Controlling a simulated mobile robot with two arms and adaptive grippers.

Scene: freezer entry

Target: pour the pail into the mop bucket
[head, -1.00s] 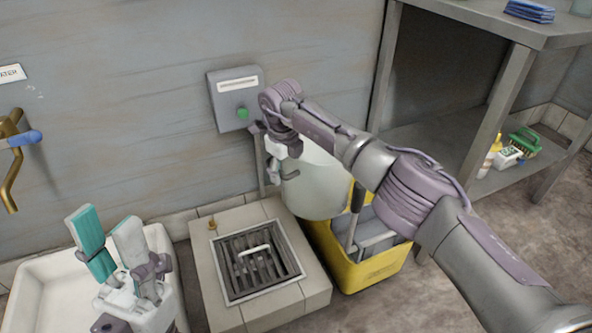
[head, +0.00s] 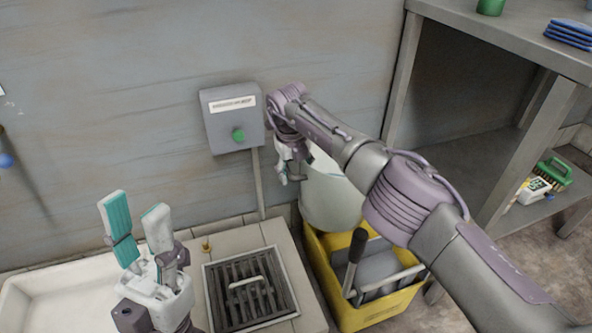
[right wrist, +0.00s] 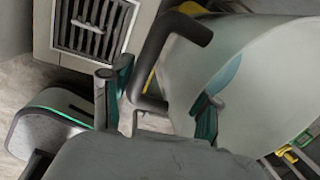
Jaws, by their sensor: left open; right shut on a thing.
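The pale pail (head: 331,200) is at the back edge of the yellow mop bucket (head: 375,316), partly hidden by my right arm. Its lower part overlaps the bucket's rear rim in the head view; I cannot tell if they touch. My right gripper (head: 288,172) is shut on the pail's dark handle (right wrist: 154,58), and the pail (right wrist: 250,75) fills the right of the right wrist view. The pail's contents are hidden. A dark-handled wringer (head: 355,248) sits in the bucket. My left gripper (head: 136,212) is open and empty, over the white basin.
A tiled block with a floor grate (head: 250,290) stands left of the bucket. The white basin (head: 50,285) is at the lower left. A grey control box (head: 232,117) with a green button is on the wall.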

